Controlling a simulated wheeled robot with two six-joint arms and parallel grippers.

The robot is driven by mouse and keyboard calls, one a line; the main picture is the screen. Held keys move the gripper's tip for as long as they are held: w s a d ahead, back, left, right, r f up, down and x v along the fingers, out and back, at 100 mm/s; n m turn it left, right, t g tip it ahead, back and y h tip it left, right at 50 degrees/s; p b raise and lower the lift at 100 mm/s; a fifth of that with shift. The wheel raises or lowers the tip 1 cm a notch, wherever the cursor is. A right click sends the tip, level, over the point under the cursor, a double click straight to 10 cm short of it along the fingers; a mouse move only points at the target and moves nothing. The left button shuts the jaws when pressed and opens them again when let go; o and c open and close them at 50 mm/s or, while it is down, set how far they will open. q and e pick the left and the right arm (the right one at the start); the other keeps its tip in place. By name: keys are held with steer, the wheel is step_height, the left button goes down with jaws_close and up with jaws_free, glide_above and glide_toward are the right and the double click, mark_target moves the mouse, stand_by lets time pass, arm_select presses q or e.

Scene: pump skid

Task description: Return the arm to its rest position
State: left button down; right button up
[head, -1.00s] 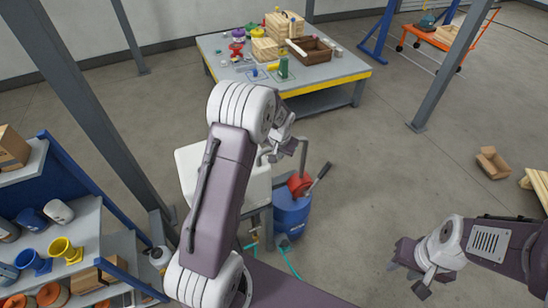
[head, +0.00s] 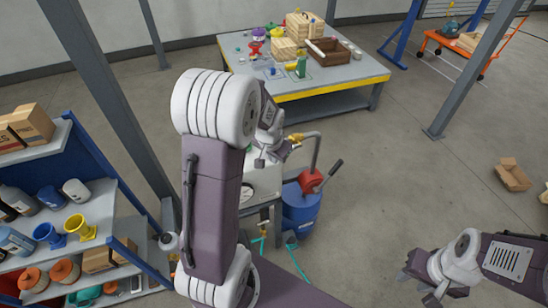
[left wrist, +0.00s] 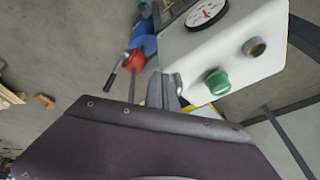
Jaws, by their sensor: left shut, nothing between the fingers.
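My left arm rises through the middle of the head view, bent at a large white joint, with its forearm folded behind that joint. My left gripper (head: 274,153) is shut and empty, held in front of the pump equipment. In the left wrist view, my purple arm cover fills the lower part. Beyond it is a white control box (left wrist: 222,50) with a round gauge (left wrist: 206,13), a green knob (left wrist: 217,82) and a grey-brown knob (left wrist: 255,47). My right gripper (head: 424,289) hangs over bare floor at the lower right; its jaw opening is unclear.
A blue drum (head: 301,208) with a red hand pump (head: 310,181) stands right of my left arm. A blue shelf rack (head: 92,197) is at left, a worktable (head: 343,72) at the back. Open floor lies at right, with a cardboard box (head: 513,176).

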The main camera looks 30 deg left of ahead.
arm_select(q)
steer(key=s+d+f+m+b, duration=0.1)
steer(key=d+f+m+b, duration=0.15)
steer(key=d+b, duration=0.3)
steer(key=s+d+f+n+g, duration=0.1)
steer(key=s+d+f, duration=0.1)
steer(key=s, duration=0.5)
steer(key=s+d+f+n+g+h, duration=0.1)
steer(key=s+d+f+n, duration=0.1)
steer(key=s, duration=0.5)
steer(key=shift+s+d+f+g+h, duration=0.3)
steer(key=shift+d+g, duration=0.1)
steer(key=shift+d, duration=0.4)
steer(key=shift+r, duration=0.1)
steer(key=shift+a+n, duration=0.1)
steer(key=shift+n, duration=0.15)
